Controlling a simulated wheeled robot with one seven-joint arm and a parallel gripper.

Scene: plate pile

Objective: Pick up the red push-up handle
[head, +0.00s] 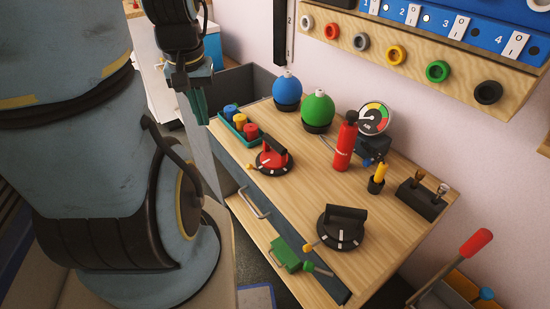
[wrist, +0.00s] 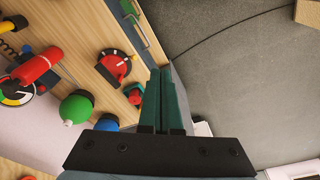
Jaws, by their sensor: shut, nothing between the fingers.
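The red push-up handle (head: 270,162) is a round red base with white marks and a black grip bar on top. It stands on the wooden cabinet top, near its left front edge. It also shows in the wrist view (wrist: 125,70), left of my fingers. My gripper (head: 203,118) is shut and empty, with green fingers pointing down, beyond the cabinet's left edge. It is apart from the handle, to its upper left. In the wrist view my fingers (wrist: 162,72) are together with nothing between them.
A teal tray (head: 228,128) of coloured cylinders stands between my gripper and the handle. A blue ball (head: 287,90), green ball (head: 318,108), red extinguisher (head: 344,147) and black push-up handle (head: 341,232) share the top (head: 300,205). A wall panel (head: 425,55) hangs behind.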

